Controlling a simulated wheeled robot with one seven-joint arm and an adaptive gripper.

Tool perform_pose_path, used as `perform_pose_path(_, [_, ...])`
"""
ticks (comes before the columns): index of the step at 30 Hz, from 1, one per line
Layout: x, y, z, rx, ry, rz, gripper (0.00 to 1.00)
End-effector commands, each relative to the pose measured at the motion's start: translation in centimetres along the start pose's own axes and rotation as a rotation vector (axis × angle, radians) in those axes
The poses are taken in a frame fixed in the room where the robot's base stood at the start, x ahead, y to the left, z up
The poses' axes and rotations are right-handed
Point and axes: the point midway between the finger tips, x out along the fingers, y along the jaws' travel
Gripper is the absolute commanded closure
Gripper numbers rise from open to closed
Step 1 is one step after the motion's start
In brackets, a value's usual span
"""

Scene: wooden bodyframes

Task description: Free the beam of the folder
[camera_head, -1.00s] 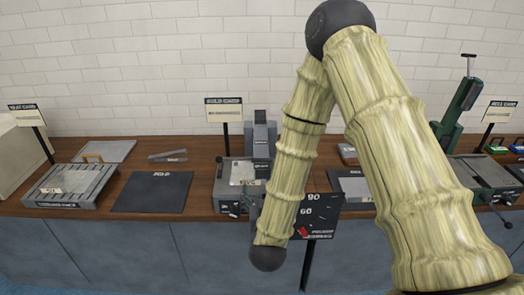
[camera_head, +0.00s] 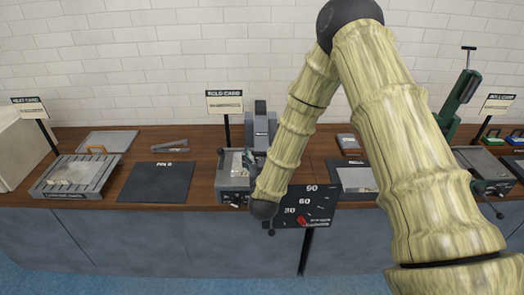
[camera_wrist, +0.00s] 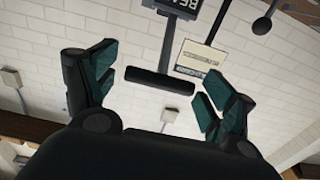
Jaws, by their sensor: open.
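My arm hides part of the folder. In the wrist view my gripper (camera_wrist: 156,72) is open, with dark green pads. A black bar (camera_wrist: 160,81) on a stem lies across the gap between the fingers, apparently untouched. A black plate lettered "BE" (camera_wrist: 182,6) is above it, cut off by the frame. I cannot tell whether the bar is the beam's handle.
A dark mat (camera_head: 156,183) and a slotted grey tray (camera_head: 74,177) lie left of the folder. A green-columned press (camera_head: 462,97) stands at the right. The white brick wall (camera_head: 160,70) closes the back.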

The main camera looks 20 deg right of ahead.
Motion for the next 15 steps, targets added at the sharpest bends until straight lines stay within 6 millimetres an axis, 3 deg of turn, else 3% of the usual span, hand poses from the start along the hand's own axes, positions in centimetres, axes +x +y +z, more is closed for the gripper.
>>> perform_pose_path(11, [0.53, 0.01, 0.08, 0.0, -0.001, -0.001, 0.16])
perform_pose_path(15, [0.52, 0.0, 0.07, 0.0, -0.001, -0.001, 0.38])
